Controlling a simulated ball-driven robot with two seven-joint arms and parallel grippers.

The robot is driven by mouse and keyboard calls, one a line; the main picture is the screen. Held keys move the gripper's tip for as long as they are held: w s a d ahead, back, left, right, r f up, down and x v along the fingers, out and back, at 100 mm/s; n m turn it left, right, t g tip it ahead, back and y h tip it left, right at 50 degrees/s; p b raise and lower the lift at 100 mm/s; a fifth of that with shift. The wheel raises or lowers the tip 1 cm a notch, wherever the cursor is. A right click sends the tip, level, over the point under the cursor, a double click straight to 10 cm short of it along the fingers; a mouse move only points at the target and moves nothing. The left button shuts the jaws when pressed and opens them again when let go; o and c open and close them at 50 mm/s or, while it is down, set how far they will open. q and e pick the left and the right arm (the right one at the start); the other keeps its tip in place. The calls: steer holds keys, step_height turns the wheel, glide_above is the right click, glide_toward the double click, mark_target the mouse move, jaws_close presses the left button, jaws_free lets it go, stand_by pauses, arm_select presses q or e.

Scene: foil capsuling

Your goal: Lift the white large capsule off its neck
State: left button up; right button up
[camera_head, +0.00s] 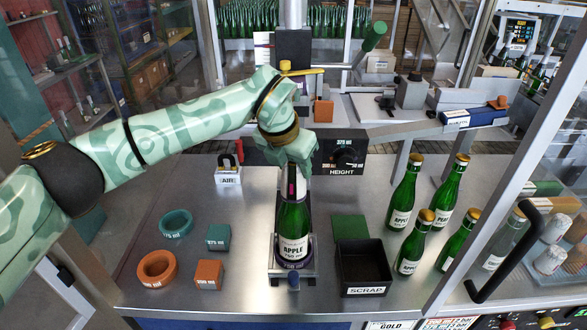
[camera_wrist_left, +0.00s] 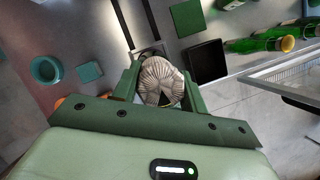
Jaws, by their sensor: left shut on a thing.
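My left gripper (camera_head: 288,150) is above the green bottle (camera_head: 293,222) labelled APPLE, which stands upright in a holder marked 750 ml at the middle of the bench. In the left wrist view my left gripper (camera_wrist_left: 157,88) is shut on a whitish, pleated round thing, which I take for the white large capsule (camera_wrist_left: 158,72). A dark wedge with a bit of yellow shows on its near side. In the head view my gripper hides the bottle's top, so I cannot tell whether the capsule still touches the neck. My right gripper is out of view.
A black scrap bin (camera_head: 362,268) and a green pad (camera_head: 350,228) lie right of the bottle. Several gold-topped bottles (camera_head: 404,192) stand farther right. Rings, teal (camera_head: 176,223) and orange (camera_head: 157,268), and blocks, teal (camera_head: 218,237) and orange (camera_head: 209,274), lie left. A HEIGHT panel (camera_head: 345,152) stands behind.

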arm_select(q)
step_height(320, 180, up, 15)
steer(key=b, duration=0.3)
steer(key=shift+r, duration=0.15)
stand_by(0.4)
